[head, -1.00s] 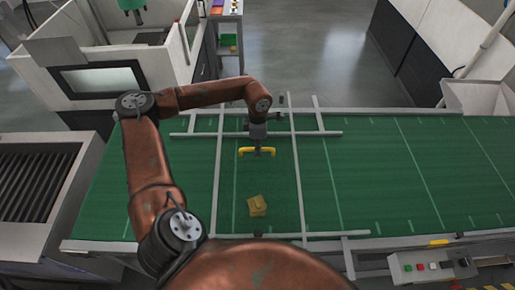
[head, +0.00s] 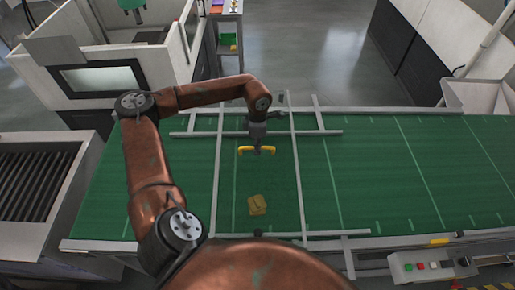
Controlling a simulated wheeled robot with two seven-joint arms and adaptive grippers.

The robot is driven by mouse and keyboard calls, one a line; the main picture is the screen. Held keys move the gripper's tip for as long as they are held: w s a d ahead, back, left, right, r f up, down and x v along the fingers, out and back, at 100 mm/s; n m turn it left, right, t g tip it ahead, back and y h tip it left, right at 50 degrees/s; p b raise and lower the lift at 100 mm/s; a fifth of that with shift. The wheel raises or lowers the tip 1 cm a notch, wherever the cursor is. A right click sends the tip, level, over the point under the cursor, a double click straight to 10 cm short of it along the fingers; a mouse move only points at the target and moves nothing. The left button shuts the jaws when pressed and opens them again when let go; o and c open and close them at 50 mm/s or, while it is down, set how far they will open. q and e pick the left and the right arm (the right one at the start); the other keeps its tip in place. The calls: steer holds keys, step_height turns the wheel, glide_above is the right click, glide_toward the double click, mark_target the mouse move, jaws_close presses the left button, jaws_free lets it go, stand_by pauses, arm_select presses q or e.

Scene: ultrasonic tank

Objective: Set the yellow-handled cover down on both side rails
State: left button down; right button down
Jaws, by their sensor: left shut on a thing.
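The cover's yellow handle (head: 243,151) is a short bar over the green surface, between two long pale side rails, the left one (head: 217,180) and the right one (head: 298,180). My left gripper (head: 257,146) points down from above and is shut on the handle. The cover's panel does not stand out from the green below, so I cannot tell its edges or whether it touches the rails. My right gripper is not in view.
A small tan box (head: 257,205) lies between the rails, nearer to me. Pale crossbars run at the far (head: 325,133) and near ends. A control box with buttons (head: 430,265) is at the lower right. The green surface (head: 430,170) is clear on the right.

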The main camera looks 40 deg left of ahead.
arm_select(q)
steer(key=shift+f+b, duration=1.05)
steer(key=shift+f, duration=0.4)
stand_by(0.9)
steer(key=c, duration=1.9)
jaws_free()
step_height(320, 180, up, 12)
steer(key=shift+w, duration=0.1)
